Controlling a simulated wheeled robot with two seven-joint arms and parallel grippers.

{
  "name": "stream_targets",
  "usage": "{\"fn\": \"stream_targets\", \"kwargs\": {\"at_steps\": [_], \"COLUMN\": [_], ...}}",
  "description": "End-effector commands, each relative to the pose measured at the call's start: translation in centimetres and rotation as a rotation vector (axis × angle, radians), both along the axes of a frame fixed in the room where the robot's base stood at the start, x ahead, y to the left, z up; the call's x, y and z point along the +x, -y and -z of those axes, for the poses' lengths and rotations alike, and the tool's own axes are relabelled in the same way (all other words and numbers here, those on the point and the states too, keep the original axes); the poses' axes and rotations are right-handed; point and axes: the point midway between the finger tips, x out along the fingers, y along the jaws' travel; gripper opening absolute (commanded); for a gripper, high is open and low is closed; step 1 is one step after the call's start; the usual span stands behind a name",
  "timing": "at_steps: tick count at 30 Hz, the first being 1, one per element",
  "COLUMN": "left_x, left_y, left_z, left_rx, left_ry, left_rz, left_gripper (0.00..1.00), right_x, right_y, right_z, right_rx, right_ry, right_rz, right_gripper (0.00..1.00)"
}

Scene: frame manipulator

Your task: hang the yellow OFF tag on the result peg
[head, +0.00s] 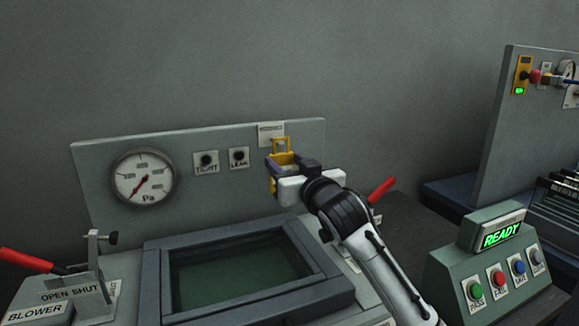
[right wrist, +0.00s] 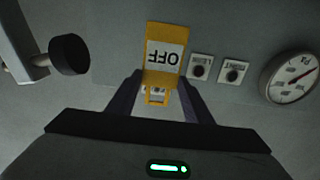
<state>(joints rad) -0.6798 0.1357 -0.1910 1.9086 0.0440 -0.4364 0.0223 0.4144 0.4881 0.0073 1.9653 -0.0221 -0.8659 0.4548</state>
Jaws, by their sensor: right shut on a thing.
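The yellow OFF tag (right wrist: 163,45) is in my right gripper (right wrist: 160,88), between its two dark fingers; its lettering appears upside down in the right wrist view. In the head view the right gripper (head: 281,170) is shut on the tag, whose yellow frame (head: 281,143) rises above the fingers. The tag is in front of the grey panel (head: 120,205), just right of the LEAK socket and below a small pale label plate (head: 271,130). I cannot make out the result peg, nor whether the tag touches anything but the fingers. My left gripper is not in view.
The panel carries a round Pa gauge (head: 144,178), a TIGHT socket (head: 206,161) and a LEAK socket (head: 239,158). A framed dark window (head: 235,270) lies below. Red handles (head: 382,189) (head: 25,260) stick out at both sides. A READY button box (head: 500,260) stands at right.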

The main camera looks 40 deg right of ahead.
Motion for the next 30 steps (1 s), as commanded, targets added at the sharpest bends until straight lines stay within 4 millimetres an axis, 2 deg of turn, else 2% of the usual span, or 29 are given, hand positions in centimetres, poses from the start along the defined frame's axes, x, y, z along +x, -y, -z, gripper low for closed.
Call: {"fn": "stream_targets", "kwargs": {"at_steps": [18, 30], "left_x": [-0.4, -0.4], "left_y": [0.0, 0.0], "left_z": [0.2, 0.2], "left_rx": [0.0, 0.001], "left_ry": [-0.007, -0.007], "left_rz": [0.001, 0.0], "left_gripper": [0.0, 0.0], "right_x": [3.5, 4.4], "right_y": [0.9, 1.1], "right_z": [0.3, 1.1], "right_rx": [0.001, 0.0], "right_ry": [-0.001, -0.001], "right_rz": [0.001, 0.001], "right_gripper": [0.25, 0.25]}}
